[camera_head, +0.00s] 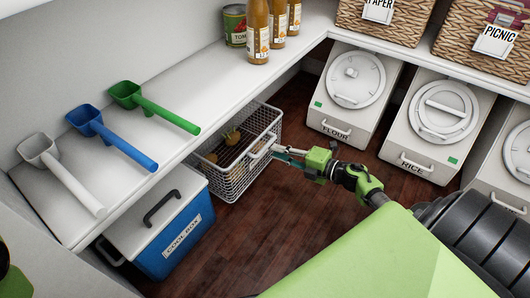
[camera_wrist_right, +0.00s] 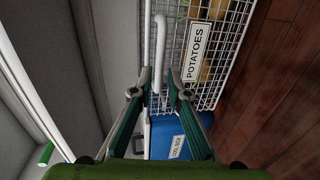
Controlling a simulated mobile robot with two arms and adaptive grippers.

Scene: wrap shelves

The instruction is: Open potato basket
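The potato basket (camera_head: 232,182) is a white wire basket under the shelf on the left, with a few potatoes (camera_head: 232,136) inside. It seems pulled partly out from under the shelf. In the right wrist view its wire front (camera_wrist_right: 222,50) carries a "POTATOES" label (camera_wrist_right: 195,52). Its white bar handle (camera_wrist_right: 159,50) shows between the fingertips of my right gripper (camera_wrist_right: 154,92). The fingers are apart, with gaps beside the bar. In the head view my right gripper (camera_head: 279,154) is at the basket's front handle.
A blue cool box (camera_head: 178,238) stands left of the basket. Flour (camera_head: 338,122) and rice (camera_head: 408,154) bins stand at the right under the shelf. Scoops, bottles and a can are on the shelf (camera_head: 205,92). The dark wooden floor (camera_head: 270,225) before the basket is clear.

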